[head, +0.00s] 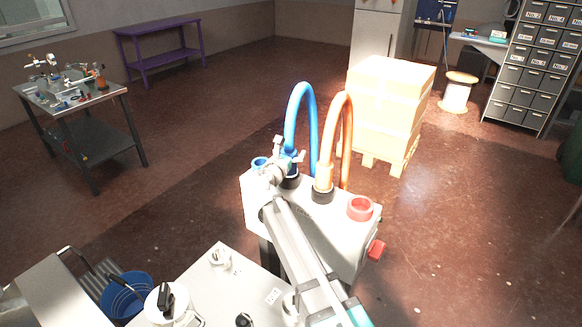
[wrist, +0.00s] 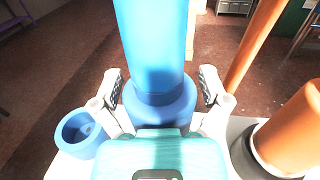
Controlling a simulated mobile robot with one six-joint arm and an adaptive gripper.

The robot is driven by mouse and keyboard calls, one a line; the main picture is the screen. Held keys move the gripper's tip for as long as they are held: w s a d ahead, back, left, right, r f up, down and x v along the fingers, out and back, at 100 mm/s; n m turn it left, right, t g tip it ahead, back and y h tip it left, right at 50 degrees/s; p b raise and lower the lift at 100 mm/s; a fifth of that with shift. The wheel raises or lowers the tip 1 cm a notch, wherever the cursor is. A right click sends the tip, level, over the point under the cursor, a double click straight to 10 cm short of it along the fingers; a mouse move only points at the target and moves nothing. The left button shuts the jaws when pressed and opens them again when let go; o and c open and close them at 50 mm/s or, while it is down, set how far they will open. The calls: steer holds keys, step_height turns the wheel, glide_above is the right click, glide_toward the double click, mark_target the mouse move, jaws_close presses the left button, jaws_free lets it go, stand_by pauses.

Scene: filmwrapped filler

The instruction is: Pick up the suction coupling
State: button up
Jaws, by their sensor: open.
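A blue coupling (wrist: 160,108) sits at the foot of a blue hose (head: 293,113) on the white filler housing (head: 338,237). An orange coupling (head: 325,176) on an orange hose (head: 345,125) stands to its right in a dark collar; it also shows in the wrist view (wrist: 292,135). I see no readable label saying which is the suction coupling. My gripper (wrist: 161,88) is open, with one finger on each side of the blue coupling. A gap to the fingers seems to remain; contact is hard to tell. In the head view, my gripper (head: 289,153) partly hides the blue coupling.
An empty blue socket (wrist: 80,133) is left of the blue coupling. A red socket (head: 360,208) and red knob (head: 376,249) are at the housing's right. A wrapped box stack (head: 388,105) on a pallet stands behind. A cluttered workbench (head: 85,103) is at left.

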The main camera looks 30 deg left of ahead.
steer(key=c, duration=1.2)
steer(key=shift+r, duration=0.15)
step_height(320, 180, up, 3)
steer(key=p, duration=0.3)
steer(key=s+d+r+p, duration=0.2)
steer(key=s+r+p, duration=0.3)
steer(key=s, duration=0.1)
steer(key=s+d+r+p, duration=0.3)
steer(key=s+r+p, duration=0.1)
steer(key=s+p, duration=0.1)
steer(key=shift+s+d+r, duration=0.35)
steer(key=shift+s+r, duration=0.05)
steer(key=shift+s, duration=0.5)
